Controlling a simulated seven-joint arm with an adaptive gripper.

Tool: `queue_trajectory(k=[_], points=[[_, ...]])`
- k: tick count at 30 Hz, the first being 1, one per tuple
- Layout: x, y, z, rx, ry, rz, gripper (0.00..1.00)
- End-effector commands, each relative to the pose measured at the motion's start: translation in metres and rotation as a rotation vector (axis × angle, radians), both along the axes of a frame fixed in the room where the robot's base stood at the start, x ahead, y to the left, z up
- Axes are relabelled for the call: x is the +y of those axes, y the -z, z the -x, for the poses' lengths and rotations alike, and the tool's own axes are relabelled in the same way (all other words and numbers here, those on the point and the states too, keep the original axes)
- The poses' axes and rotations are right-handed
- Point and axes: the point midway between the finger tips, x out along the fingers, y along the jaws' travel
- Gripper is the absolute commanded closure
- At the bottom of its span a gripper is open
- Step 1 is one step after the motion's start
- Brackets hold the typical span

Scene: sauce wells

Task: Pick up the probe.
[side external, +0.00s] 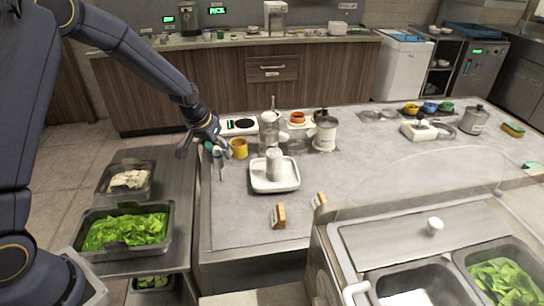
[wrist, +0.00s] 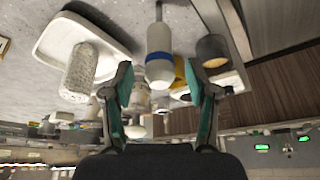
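The probe (wrist: 159,45) has a white handle with a blue band and a thin tip; in the inverted wrist view its tip points to the top. In the side external view the probe (side external: 221,172) is small, upright and tip down near the counter's left edge; I cannot tell what bears it. My gripper (wrist: 158,78) is open, its teal-padded fingers on either side of the handle's banded end, with gaps showing. In the side external view my gripper (side external: 213,149) is at the probe's upper end and partly hides it.
A white tray (side external: 287,186) with a pale textured cylinder (side external: 274,160) stands right of the probe. A yellow mug (side external: 240,149) stands close behind. Several pots and jars stand further back.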

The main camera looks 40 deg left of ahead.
Motion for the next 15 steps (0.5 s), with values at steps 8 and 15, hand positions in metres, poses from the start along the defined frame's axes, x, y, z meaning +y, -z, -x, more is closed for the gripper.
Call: queue_trajectory(k=[8,15], points=[[-0.0002,-0.0002,0.0004,0.001,0.0,0.0,0.7],[-0.0002,-0.0002,0.0004,0.001,0.0,0.0,0.95]])
